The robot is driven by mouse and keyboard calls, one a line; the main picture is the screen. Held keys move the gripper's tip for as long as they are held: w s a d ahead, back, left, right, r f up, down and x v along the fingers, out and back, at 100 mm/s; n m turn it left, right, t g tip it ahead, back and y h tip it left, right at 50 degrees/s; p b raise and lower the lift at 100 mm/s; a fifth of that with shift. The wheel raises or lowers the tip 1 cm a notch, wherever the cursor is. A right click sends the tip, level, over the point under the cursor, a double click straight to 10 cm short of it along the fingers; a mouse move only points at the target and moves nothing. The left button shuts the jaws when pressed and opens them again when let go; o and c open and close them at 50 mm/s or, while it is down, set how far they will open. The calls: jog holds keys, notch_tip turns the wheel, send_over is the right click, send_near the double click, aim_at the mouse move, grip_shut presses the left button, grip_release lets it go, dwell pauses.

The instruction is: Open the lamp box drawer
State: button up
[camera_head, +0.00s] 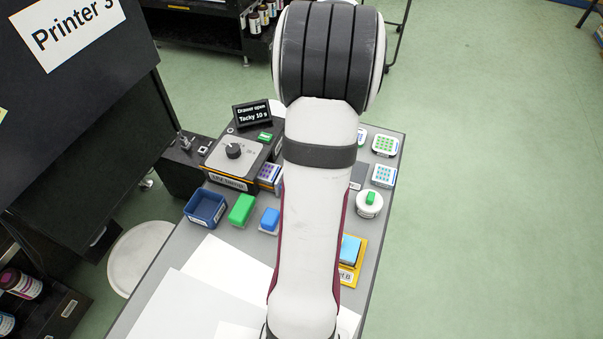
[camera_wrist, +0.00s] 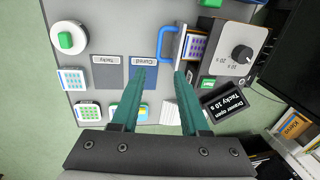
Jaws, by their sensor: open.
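The lamp box (camera_head: 236,158) is a grey-topped black box with a knob, left of my arm in the head view. It also shows at the upper right of the wrist view (camera_wrist: 236,72). Its drawer (camera_wrist: 201,28) sticks out to the left there, with a purple-dotted plate (camera_wrist: 196,48) in it. A blue U-shaped handle (camera_wrist: 162,44) is on the drawer's outer end. My gripper (camera_wrist: 159,73) is open and empty, with its fingertips just below the handle in the wrist view, one to each side. Whether they touch it I cannot tell. My arm hides the gripper in the head view.
The sign (camera_wrist: 229,102) reads "Drawer open Tacky 10 s". Mats marked Tacky (camera_wrist: 106,75) and Cured (camera_wrist: 143,62) lie left of the handle.

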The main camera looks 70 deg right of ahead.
jog(key=f, duration=0.4)
jog(key=w+f, duration=0.1)
jog(key=f, duration=0.4)
jog(key=w+f, duration=0.1)
jog(key=f, duration=0.4)
jog(key=shift+w+a+f, duration=0.1)
jog(key=shift+w, duration=0.1)
grip_shut()
dwell(0.6)
